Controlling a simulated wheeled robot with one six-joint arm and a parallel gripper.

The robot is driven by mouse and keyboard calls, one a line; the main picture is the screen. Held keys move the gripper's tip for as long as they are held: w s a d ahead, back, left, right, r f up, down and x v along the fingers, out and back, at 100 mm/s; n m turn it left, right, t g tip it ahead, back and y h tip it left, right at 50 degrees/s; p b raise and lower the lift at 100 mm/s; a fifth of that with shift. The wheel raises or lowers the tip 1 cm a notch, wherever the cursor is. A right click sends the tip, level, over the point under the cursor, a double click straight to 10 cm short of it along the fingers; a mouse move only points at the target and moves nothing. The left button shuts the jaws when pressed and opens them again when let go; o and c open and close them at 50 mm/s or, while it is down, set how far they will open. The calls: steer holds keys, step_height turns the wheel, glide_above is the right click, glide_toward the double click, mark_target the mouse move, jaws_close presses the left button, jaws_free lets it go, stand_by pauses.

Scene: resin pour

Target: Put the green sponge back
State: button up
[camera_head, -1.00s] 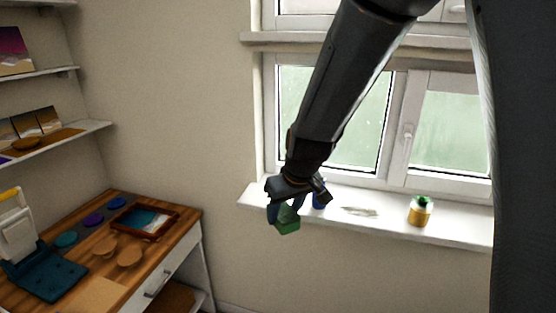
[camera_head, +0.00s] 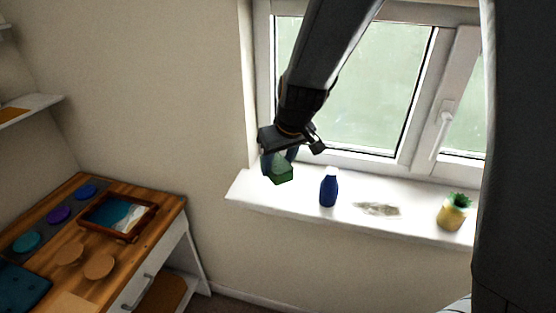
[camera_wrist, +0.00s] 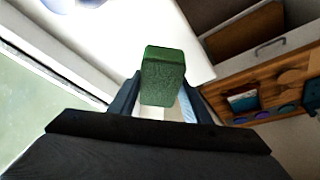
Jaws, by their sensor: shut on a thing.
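The green sponge (camera_head: 281,173) is between the fingers of my gripper (camera_head: 277,160), which is shut on it. In the head view it shows in front of the left end of the white windowsill (camera_head: 290,208); whether it touches the sill I cannot tell. In the wrist view the sponge (camera_wrist: 162,74) sticks out past the fingertips of my gripper (camera_wrist: 158,100), with the white sill behind it. The fingers hide part of its sides.
A blue bottle (camera_head: 329,187), a greyish smear (camera_head: 377,209) and a yellow pineapple-shaped pot (camera_head: 453,212) are on the sill. The window (camera_head: 350,90) stands behind. A wooden desk (camera_head: 60,286) with a framed picture (camera_head: 118,216) and several coloured discs is at left.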

steer(key=shift+f+b, duration=2.15)
steer(key=shift+f, duration=0.75)
steer(key=shift+f+b, duration=0.45)
steer(key=o, duration=1.2)
steer(key=shift+c, duration=0.2)
steer(key=shift+r, duration=0.1)
